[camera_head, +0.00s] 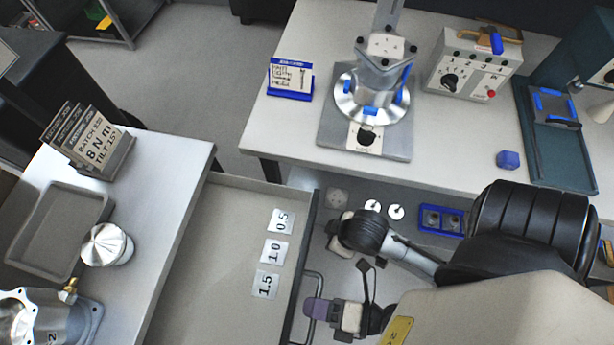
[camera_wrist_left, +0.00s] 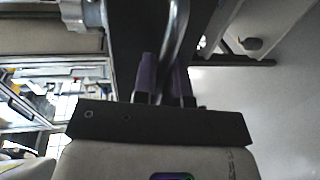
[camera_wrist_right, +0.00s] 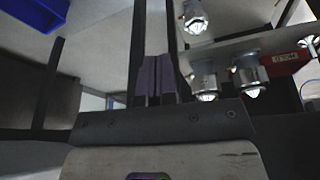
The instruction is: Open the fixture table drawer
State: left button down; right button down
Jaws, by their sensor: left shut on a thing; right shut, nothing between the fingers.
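The drawer (camera_head: 225,235) stands open, pulled out from under the grey table (camera_head: 185,165) at the left. Its inside is visible, with cards marked 0.5 (camera_head: 283,221), 1.0 (camera_head: 274,251) and 1.5 (camera_head: 265,285) lying in it. A metal bar handle (camera_head: 321,277) is on its dark front panel. My left gripper (camera_head: 318,308) has its purple fingers at the handle. In the left wrist view, the fingers (camera_wrist_left: 163,80) are shut on the handle bar (camera_wrist_left: 178,40). My right gripper (camera_wrist_right: 157,80) is shut and empty in the right wrist view.
A tray (camera_head: 65,232), a metal cylinder (camera_head: 107,245) and a card holder (camera_head: 90,140) stand on the left table. A machine (camera_head: 372,95) and control box (camera_head: 473,65) stand on the back table. Silver-tipped fittings (camera_wrist_right: 205,85) are beside my right gripper.

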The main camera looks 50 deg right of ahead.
dwell(0.3)
pick_arm(q)
jog(key=c, duration=1.2)
grip_release()
jog(key=shift+s, duration=0.1)
jog(key=shift+s+d, duration=0.1)
